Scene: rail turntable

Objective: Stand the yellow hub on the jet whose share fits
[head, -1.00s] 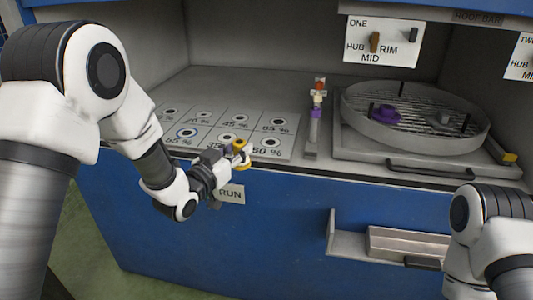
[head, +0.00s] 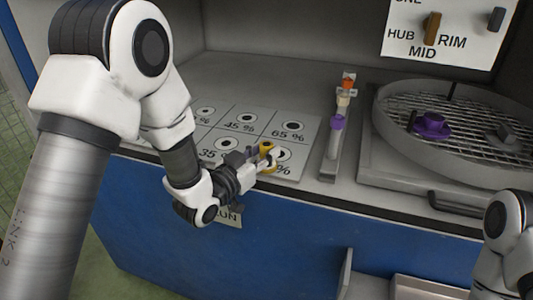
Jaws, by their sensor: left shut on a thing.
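My left gripper (head: 268,158) is shut on the yellow hub (head: 267,147). It holds the hub over the front right part of the pale board of jets (head: 307,150), just left of the front right jet (head: 284,154). The gripper partly hides that jet and its label. Other jets show dark centres: 45 % (head: 248,117), 65 % (head: 293,125) and, in the front row, one that appears to read 35 % (head: 227,143). My left arm hides the board's left part. I cannot tell whether the hub touches the board. My right gripper is outside the view; only its arm shows at lower right.
A narrow stand (head: 331,158) with orange, cream and purple pieces rises right of the board. Beyond it is the round turntable (head: 393,130) with a purple hub (head: 432,126) on its mesh. A sign (head: 452,20) reads HUB, MID, RIM. A handle (head: 450,207) projects at front.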

